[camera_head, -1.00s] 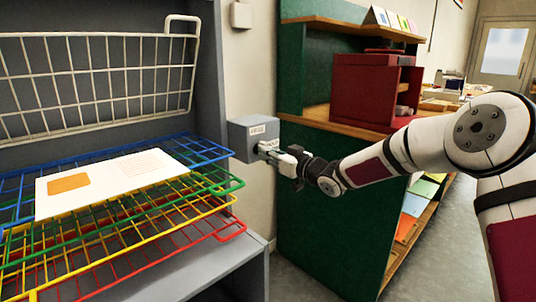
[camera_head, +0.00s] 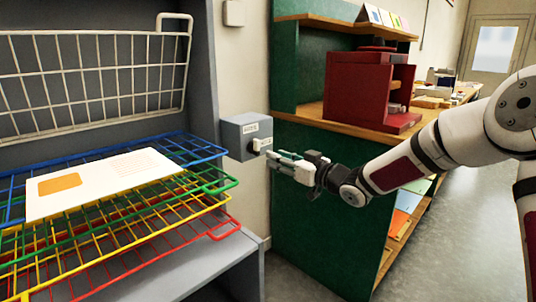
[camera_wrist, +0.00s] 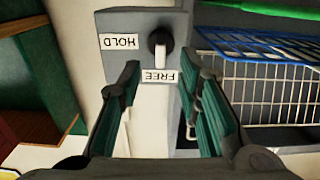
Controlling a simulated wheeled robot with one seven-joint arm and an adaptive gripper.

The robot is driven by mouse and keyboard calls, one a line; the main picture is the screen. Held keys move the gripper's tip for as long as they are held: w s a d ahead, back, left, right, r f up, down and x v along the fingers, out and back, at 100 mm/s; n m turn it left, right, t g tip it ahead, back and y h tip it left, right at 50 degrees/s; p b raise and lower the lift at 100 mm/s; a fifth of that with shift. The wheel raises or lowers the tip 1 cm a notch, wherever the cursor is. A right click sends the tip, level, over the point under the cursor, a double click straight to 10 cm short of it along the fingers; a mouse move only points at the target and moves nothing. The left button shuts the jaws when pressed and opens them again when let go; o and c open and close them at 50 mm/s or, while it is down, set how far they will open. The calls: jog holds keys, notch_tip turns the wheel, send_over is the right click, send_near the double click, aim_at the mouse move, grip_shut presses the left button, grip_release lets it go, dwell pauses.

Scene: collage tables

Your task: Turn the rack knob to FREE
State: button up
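The rack knob (camera_wrist: 158,47) is dark with a white pointer, on the front of a grey box (camera_head: 235,138) fixed to the wall beside the rack. In the wrist view its pointer aims at the FREE label (camera_wrist: 160,76), which reads upside down. The HOLD label (camera_wrist: 120,41) lies to the left of the knob, away from the pointer. My gripper (camera_head: 273,165) is just in front of and below the box in the head view. In the wrist view its green-padded fingers (camera_wrist: 159,90) are apart with nothing between them, clear of the knob.
The wire rack has coloured shelves (camera_head: 208,188) with a white sheet (camera_head: 110,178) on top, and a raised white wire grid (camera_head: 100,85). A green cabinet (camera_head: 325,215) stands close behind my gripper. A red machine (camera_head: 365,90) sits on its shelf. Open floor lies at right.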

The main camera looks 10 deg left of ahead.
jog(key=shift+v, duration=2.15)
